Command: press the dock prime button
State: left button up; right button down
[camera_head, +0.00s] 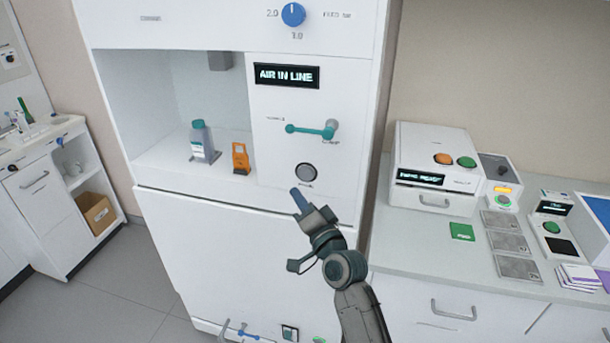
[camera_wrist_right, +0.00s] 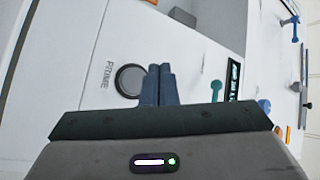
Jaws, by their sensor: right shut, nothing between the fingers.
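The dock prime button (camera_head: 306,172) is a round grey button with a dark ring on the white machine's front, below a teal lever (camera_head: 312,131). In the right wrist view the button (camera_wrist_right: 130,80) sits beside the word PRIME. My right gripper (camera_head: 298,194) is shut and empty, its blue-grey fingers just below and left of the button in the head view. In the right wrist view the fingertips (camera_wrist_right: 160,70) lie just right of the button; I cannot tell whether they touch the panel. A display (camera_head: 286,76) reads AIR IN LINE. My left gripper is not in view.
A teal-capped bottle (camera_head: 202,142) and an orange clip-like item (camera_head: 240,158) stand in the machine's open recess. A blue knob (camera_head: 293,14) is above. The right counter (camera_head: 405,229) holds a white box device (camera_head: 437,150) and several smaller items.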

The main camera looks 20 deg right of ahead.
aim_at(306, 174)
jog(key=s+n, duration=0.1)
jog(key=n, duration=0.4)
jog(key=s+a+n+b, duration=0.1)
jog(key=n, duration=0.5)
jog(key=s+a+n+t, duration=0.1)
jog(key=n, duration=0.5)
jog(key=shift+a+f+b, duration=0.1)
jog(key=shift+f+b, duration=0.05)
jog(key=shift+b, duration=0.15)
jog(key=shift+w+d+p, duration=0.15)
jog(key=shift+w+d, duration=0.7)
jog(key=shift+w, duration=0.35)
jog(key=shift+w+d+p, duration=0.15)
jog(key=shift+w+d, duration=0.65)
jog(key=shift+w, duration=0.45)
jog(key=shift+w+d+p, duration=0.15)
jog(key=shift+w+d, duration=0.7)
jog(key=shift+w, duration=0.35)
